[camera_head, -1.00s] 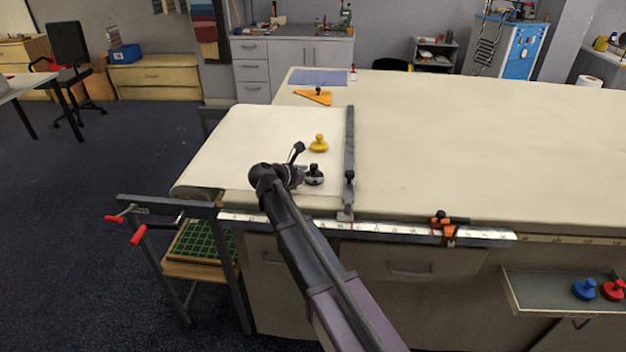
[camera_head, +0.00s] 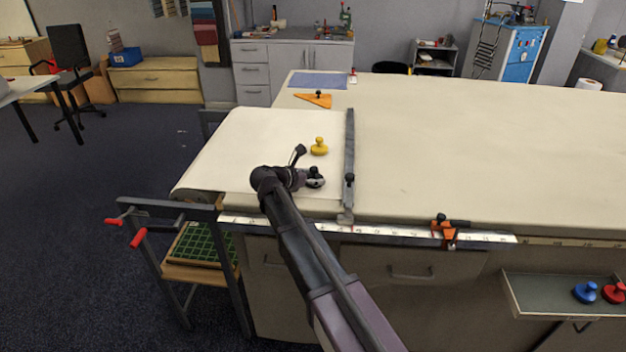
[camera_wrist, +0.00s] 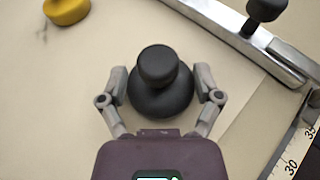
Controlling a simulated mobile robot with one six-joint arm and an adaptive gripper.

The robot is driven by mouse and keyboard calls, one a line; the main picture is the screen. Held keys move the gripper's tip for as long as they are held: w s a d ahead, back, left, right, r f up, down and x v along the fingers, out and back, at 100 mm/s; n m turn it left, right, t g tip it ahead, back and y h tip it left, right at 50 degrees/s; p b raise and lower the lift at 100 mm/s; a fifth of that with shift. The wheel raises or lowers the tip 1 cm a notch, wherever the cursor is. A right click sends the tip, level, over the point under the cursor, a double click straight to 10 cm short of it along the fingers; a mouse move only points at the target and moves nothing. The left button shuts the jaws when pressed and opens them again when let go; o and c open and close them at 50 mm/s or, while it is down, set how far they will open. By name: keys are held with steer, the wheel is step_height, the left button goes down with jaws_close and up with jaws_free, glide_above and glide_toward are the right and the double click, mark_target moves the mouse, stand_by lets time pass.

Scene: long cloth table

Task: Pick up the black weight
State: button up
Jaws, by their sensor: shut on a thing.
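The black weight (camera_wrist: 159,88) has a round base and a knob on top. In the wrist view it sits between the two fingers of my gripper (camera_wrist: 161,90), which are closed against its base on both sides. In the head view the black weight (camera_head: 315,178) is upright at the end of my gripper (camera_head: 306,179), at the cloth's near right part. I cannot tell whether it touches the cloth. The gripper partly hides its left side in the head view.
A yellow weight (camera_head: 319,146) stands just behind on the cloth (camera_head: 250,140). A metal bar (camera_head: 350,150) with black knobs runs along the right. A ruler rail (camera_head: 390,230) with an orange clamp (camera_head: 445,231) lines the front edge. The table (camera_head: 480,150) right of the bar is clear.

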mark_target(314, 168)
steer(key=shift+r, duration=0.1)
step_height(314, 168, up, 3)
steer(key=p, duration=0.3)
steer(key=shift+r+p, duration=0.2)
steer(key=shift+p, duration=0.1)
steer(key=s+d+r+p, duration=0.1)
steer(key=s+d, duration=0.1)
steer(key=s, duration=1.3)
steer(key=shift+s+d+r, duration=0.2)
steer(key=shift+s+d, duration=0.15)
steer(key=shift+s, duration=0.05)
